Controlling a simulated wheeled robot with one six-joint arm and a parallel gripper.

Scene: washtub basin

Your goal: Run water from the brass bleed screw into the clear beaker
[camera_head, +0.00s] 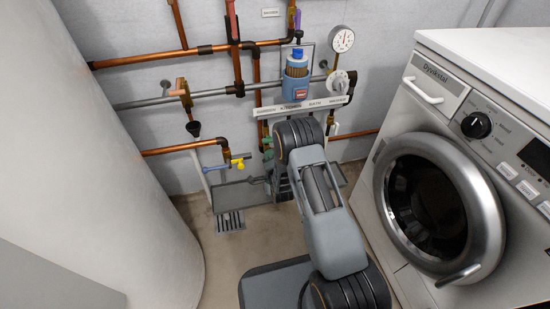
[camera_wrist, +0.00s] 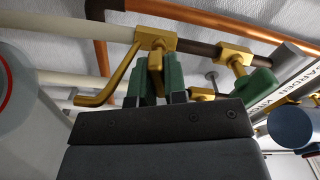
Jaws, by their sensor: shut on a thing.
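In the wrist view, my gripper (camera_wrist: 155,70) has two green fingers shut on a slim brass stem, which looks like the brass bleed screw (camera_wrist: 156,64). The stem hangs from a brass fitting (camera_wrist: 153,38) on a pale pipe. A bent brass tube (camera_wrist: 110,78) slopes down to the left from the same fitting. In the head view, my arm hides the gripper and most of this fitting. I cannot make out the clear beaker in either view, and no running water shows.
A second brass fitting (camera_wrist: 234,54) with a green end is close on the right. A labelled strip (camera_head: 301,106) and a blue filter housing (camera_head: 297,80) are on the wall. The washing machine (camera_head: 450,170) is right, a grey tank (camera_head: 100,130) left. A floor drain (camera_head: 230,221) lies below.

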